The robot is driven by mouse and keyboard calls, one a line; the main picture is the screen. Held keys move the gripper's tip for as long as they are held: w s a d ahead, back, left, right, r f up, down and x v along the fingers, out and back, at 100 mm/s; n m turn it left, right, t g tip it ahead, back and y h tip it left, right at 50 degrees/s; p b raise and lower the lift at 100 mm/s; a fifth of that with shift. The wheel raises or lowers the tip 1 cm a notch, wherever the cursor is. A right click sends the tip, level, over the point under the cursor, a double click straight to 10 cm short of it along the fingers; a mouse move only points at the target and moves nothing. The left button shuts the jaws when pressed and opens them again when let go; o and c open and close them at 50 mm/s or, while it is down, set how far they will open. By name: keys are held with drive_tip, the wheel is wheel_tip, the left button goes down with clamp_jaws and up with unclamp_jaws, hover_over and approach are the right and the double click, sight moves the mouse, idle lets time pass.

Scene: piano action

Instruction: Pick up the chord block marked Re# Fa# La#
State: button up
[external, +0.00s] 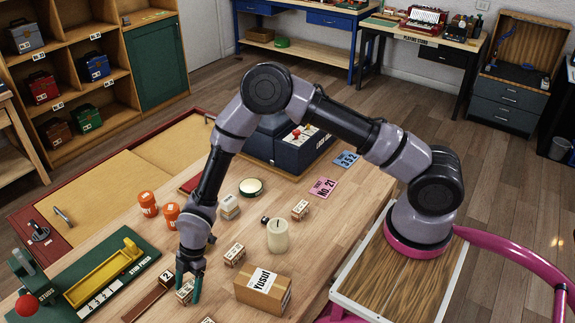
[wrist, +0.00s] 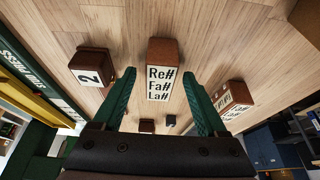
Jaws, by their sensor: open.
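The chord block marked Re# Fa# La# (wrist: 161,82) is a small reddish-brown wooden block with a white label. In the wrist view it stands between my two dark green fingers, with a gap on each side. In the external view the block (external: 184,292) is on the wooden table near the front, partly covered by my fingers. My gripper (external: 189,285) is open and points down at it; the wrist view shows the open gripper (wrist: 158,88) around the block without visible contact.
A block marked 2 (wrist: 90,68) is close on the left; another labelled block (wrist: 232,97) is on the right. A candle (external: 277,237), orange jars (external: 148,204) and more blocks (external: 300,210) stand farther back.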

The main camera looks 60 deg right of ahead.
drive_tip(key=shift+a+f, duration=0.1)
drive_tip(key=shift+f, duration=0.15)
clamp_jaws()
drive_tip(key=shift+r, duration=0.15)
